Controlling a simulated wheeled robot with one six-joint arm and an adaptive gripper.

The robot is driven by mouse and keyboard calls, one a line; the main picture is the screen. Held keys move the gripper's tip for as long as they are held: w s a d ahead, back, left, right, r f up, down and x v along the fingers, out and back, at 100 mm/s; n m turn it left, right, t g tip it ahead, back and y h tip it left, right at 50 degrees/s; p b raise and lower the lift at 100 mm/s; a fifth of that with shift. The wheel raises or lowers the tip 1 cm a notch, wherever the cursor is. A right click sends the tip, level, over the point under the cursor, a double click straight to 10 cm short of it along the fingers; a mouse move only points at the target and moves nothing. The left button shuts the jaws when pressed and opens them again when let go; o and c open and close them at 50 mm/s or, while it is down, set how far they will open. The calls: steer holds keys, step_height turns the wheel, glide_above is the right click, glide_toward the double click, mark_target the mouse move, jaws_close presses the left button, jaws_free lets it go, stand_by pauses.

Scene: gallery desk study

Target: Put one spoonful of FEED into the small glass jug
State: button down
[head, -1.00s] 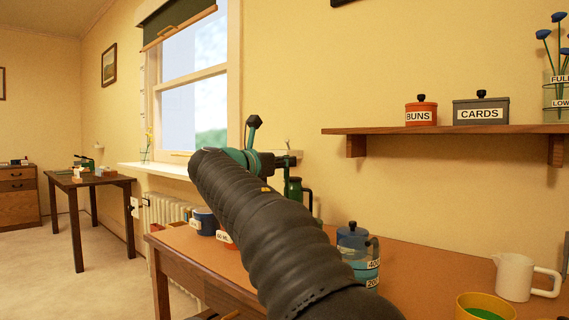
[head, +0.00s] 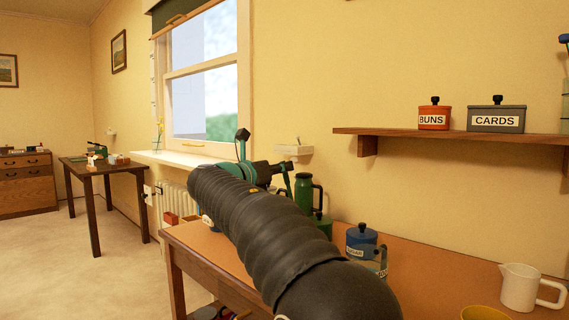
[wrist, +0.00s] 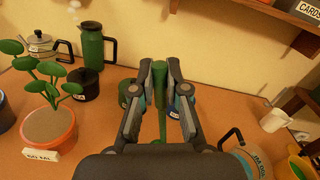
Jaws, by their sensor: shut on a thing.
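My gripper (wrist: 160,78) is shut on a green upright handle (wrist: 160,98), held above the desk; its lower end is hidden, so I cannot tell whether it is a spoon. In the head view my gripper (head: 268,172) is at the far end of my arm, over the desk's back. A jug-like vessel with a dark handle and an unclear label (wrist: 262,162) is at lower right in the wrist view. I can read no FEED label.
A green flask (wrist: 90,45), a kettle (wrist: 38,45), a black pot (wrist: 82,85) and a plant in an orange pot (wrist: 50,130) stand left. A white jug (head: 518,287) and a yellow cup (head: 485,313) stand right. A shelf (head: 450,135) overhangs the desk.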

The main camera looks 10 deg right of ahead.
steer(key=shift+w+a+f+n+t, duration=0.15)
steer(key=shift+w+a+f+n, duration=0.2)
steer(key=shift+w+a+n, duration=0.4)
steer(key=shift+w+a+f+n+t, duration=0.15)
steer(key=shift+w+a+f+n, duration=0.15)
steer(key=shift+w+a+n, duration=0.45)
steer(key=shift+s+d, duration=0.15)
steer(key=shift+d, duration=0.05)
steer(key=w+a+f+n, duration=0.2)
steer(key=n, duration=0.1)
steer(key=shift+w+a+f+n, duration=0.1)
steer(key=shift+n, duration=0.2)
steer(key=shift+w+a+f+n+t, duration=0.15)
steer(key=shift+w+a+f+n, duration=0.15)
steer(key=shift+f+n, duration=0.25)
steer(key=shift+w+a+f+n+t, duration=0.1)
steer(key=shift+w+a+f+n, duration=0.2)
steer(key=shift+f+n, duration=0.2)
steer(key=shift+w+a+f+n+t, duration=0.15)
steer(key=shift+w+a+f+n, duration=0.15)
steer(key=shift+f+n, duration=0.2)
